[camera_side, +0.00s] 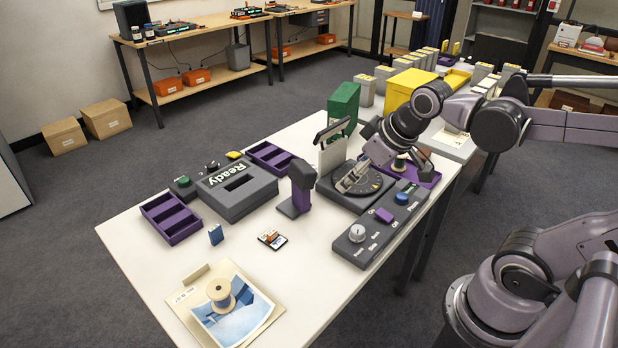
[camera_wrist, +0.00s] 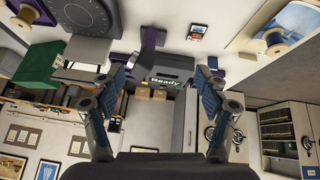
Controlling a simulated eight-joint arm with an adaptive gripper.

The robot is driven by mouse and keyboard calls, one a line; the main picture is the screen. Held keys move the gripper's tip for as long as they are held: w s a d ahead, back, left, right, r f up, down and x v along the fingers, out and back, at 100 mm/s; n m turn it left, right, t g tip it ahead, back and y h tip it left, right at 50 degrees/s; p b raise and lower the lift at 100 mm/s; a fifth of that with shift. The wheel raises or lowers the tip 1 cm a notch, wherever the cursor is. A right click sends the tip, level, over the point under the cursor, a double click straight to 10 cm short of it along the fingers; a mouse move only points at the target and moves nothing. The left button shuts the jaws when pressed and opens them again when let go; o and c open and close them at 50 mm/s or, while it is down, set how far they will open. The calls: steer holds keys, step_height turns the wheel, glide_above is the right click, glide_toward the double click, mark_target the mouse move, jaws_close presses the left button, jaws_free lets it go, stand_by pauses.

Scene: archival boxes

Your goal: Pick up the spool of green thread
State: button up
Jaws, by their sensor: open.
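My gripper (camera_side: 346,184) is open and empty, over or just above the round black dial unit (camera_side: 372,196), left of the green spool. In the wrist view its two fingers (camera_wrist: 161,78) are spread apart with nothing between them.
A grey control panel (camera_side: 360,247) with knobs lies in front of the dial. A white upright panel and a green box (camera_side: 344,106) stand behind it. A grey-purple stand (camera_side: 300,184), the "Ready" box (camera_side: 238,190) and purple trays (camera_side: 170,218) are left.

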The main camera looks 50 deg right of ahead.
steer(key=w+d+r+n+g, duration=0.25)
steer(key=w+d, duration=0.35)
steer(key=d, duration=0.3)
steer(key=n+g, duration=0.4)
steer(key=n, duration=0.6)
glide_toward(400, 159)
steer(key=shift+w+d+m+y, duration=0.15)
steer(key=shift+w+d, duration=0.05)
steer(key=shift+d, duration=0.25)
steer(key=shift+w+d+m+y, duration=0.1)
steer(key=shift+w+d+y, duration=0.1)
steer(key=shift+d, duration=0.2)
steer(key=shift+d+f, duration=0.1)
steer(key=shift+f, duration=0.35)
steer(key=shift+s+f, duration=0.15)
steer(key=shift+f, duration=4.95)
steer(key=c, duration=1.3)
